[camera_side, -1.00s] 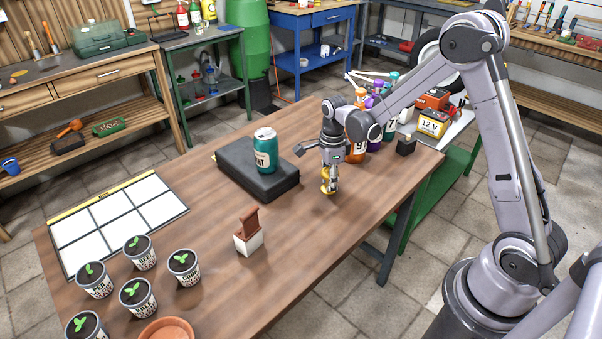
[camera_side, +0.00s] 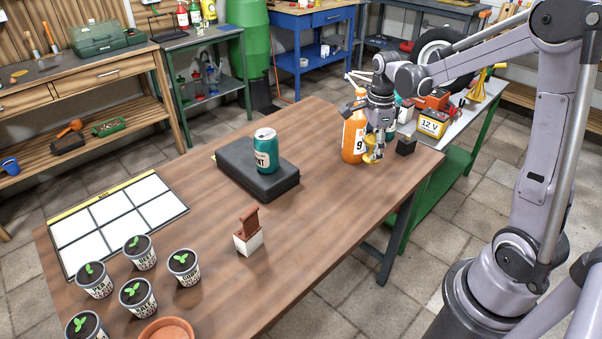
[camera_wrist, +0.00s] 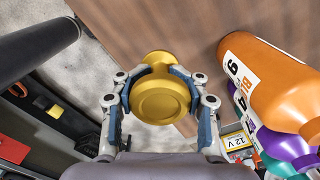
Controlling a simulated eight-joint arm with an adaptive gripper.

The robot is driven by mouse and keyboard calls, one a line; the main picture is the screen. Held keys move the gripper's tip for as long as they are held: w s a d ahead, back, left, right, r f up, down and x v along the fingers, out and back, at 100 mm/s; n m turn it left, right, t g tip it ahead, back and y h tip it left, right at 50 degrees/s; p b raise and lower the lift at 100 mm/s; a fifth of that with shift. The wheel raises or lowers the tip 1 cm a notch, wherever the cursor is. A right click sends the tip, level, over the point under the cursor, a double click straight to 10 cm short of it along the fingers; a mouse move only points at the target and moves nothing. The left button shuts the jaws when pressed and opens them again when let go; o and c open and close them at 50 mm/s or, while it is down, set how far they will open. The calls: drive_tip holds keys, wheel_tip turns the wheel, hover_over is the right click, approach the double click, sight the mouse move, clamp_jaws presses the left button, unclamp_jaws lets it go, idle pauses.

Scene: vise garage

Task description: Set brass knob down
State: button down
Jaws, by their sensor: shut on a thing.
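The brass knob (camera_wrist: 160,97) is a round golden piece with a wide face and a smaller end. My gripper (camera_wrist: 160,88) is shut on it, with one finger on each side. In the side view the knob (camera_side: 372,152) hangs at the tips of my gripper (camera_side: 375,143), near the right end of the brown table (camera_side: 310,240). It appears at or just above the table top; I cannot tell whether it touches. An orange bottle marked 9 (camera_side: 353,139) stands close to its left in the side view.
A black block (camera_side: 405,146) sits to the right of the knob. Purple and teal bottles (camera_wrist: 270,140) stand by the orange one in the wrist view. A teal can (camera_side: 266,151) stands on a dark case (camera_side: 236,168).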

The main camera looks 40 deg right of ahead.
drive_tip(key=shift+s+d+r, duration=0.3)
drive_tip(key=shift+d+r, duration=0.05)
drive_tip(key=shift+r, duration=0.25)
wheel_tip(320, 180, up, 5)
drive_tip(key=shift+f, duration=0.15)
drive_tip(key=w+a+n, duration=0.3)
drive_tip(key=w+a, duration=0.2)
drive_tip(key=a, duration=0.5)
drive_tip(key=n, duration=1.2)
hover_over(228, 302)
wheel_tip(228, 302, down, 5)
wheel_tip(228, 302, down, 11)
drive_tip(key=shift+f, duration=0.1)
